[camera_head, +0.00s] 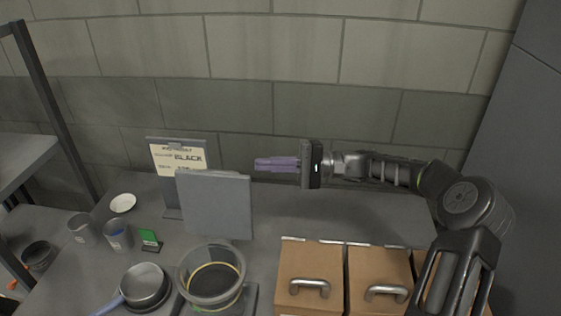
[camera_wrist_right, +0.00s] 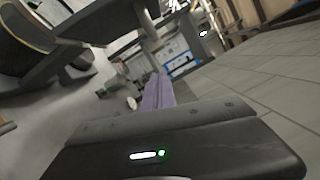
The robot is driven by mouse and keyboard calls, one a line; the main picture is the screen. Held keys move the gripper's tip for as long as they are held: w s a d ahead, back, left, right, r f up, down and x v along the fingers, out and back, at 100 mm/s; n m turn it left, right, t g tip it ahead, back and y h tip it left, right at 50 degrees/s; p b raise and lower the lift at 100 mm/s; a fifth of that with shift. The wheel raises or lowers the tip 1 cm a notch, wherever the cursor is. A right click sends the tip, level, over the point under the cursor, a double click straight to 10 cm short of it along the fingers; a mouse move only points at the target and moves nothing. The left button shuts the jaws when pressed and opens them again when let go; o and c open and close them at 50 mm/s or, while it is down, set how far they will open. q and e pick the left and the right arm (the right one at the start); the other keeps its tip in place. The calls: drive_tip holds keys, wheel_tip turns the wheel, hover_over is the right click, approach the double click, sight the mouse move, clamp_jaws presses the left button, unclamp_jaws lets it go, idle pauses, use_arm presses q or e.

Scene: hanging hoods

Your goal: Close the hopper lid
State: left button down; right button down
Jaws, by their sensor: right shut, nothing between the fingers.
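The hopper lid looks to be the flat grey square panel (camera_head: 213,205), which stands upright, slightly tilted, in the head view. The round see-through hopper (camera_head: 210,275) with a yellowish ring inside stands in front of and below it, and its top is open. My right gripper (camera_head: 277,164) has its purple fingers together and empty, pointing left. In the picture it is above and to the right of the panel, apart from it. The purple fingers (camera_wrist_right: 156,92) also show in the right wrist view. My left gripper is not in view.
A sign board (camera_head: 178,157) marked BLACK stands behind the panel. Brown boxes (camera_head: 310,267) with metal handles stand at the front right. Grey cups (camera_head: 117,236), a white bowl (camera_head: 122,203) and a pan (camera_head: 145,285) are at left. The counter behind the boxes is clear.

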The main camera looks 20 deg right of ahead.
drive_tip(key=s+a+r+p, duration=0.1)
drive_tip(key=a+p, duration=0.2)
drive_tip(key=a, duration=0.3)
drive_tip(key=shift+s+a+r+p, duration=0.25)
drive_tip(key=shift+a+p, duration=0.05)
drive_tip(key=shift+a, duration=0.1)
